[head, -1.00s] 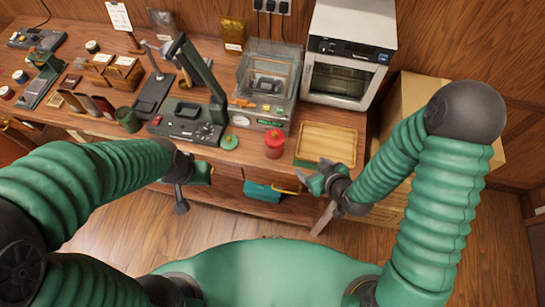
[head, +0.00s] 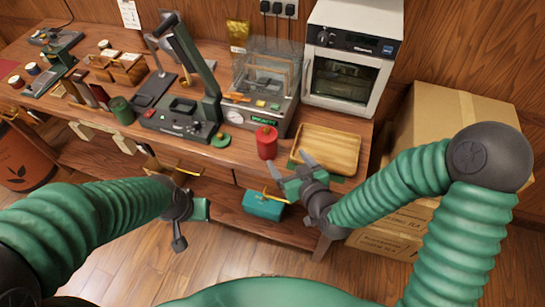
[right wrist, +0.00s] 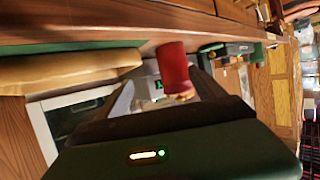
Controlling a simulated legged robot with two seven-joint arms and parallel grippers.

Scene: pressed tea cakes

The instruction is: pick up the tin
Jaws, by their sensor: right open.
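A red tin (head: 266,142) with a rounded lid stands upright near the front edge of the bench, left of the wooden tray. It also shows in the right wrist view (right wrist: 174,70), above my gripper's dark housing. My right gripper (head: 290,166) is open and empty. Its fingers point toward the bench's front edge, just below and right of the red tin and apart from it.
A wooden tray (head: 347,148) lies right of the red tin. A clear-lidded machine (head: 262,112) stands behind it, and a green disc (head: 220,139) lies to its left. A white oven (head: 346,75) and cardboard boxes (head: 450,105) stand at right. A teal box (head: 263,206) sits below.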

